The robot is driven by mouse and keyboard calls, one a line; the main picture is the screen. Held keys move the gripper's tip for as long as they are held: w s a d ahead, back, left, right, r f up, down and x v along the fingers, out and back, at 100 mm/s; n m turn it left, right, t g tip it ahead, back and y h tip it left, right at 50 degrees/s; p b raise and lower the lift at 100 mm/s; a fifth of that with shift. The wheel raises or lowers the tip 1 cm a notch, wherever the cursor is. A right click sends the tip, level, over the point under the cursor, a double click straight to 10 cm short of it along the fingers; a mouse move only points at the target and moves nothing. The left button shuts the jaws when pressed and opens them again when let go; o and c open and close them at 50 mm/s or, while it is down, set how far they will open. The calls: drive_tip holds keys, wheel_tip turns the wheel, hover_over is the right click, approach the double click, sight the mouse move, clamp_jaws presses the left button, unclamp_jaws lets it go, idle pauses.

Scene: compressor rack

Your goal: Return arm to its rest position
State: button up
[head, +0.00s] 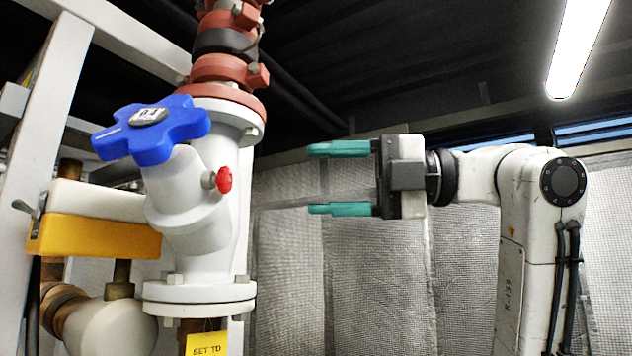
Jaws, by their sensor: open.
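My gripper (318,179) is open and empty, with two teal fingers, one above the other, pointing left. My white arm comes in from the right side of the head view. The fingers are apart from the white valve body (190,215) on the left, with a clear gap between them. The valve carries a blue star-shaped handwheel (152,130) at its upper left and a small red knob (224,179) on its side.
Red pipe fittings (225,70) rise above the valve. A yellow and white block (95,230) and a white frame post (45,130) stand at the left. A yellow tag (206,345) hangs below. Grey quilted sheeting (300,280) covers the wall behind. A lamp (578,45) hangs overhead.

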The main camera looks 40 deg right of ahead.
idle(0.4)
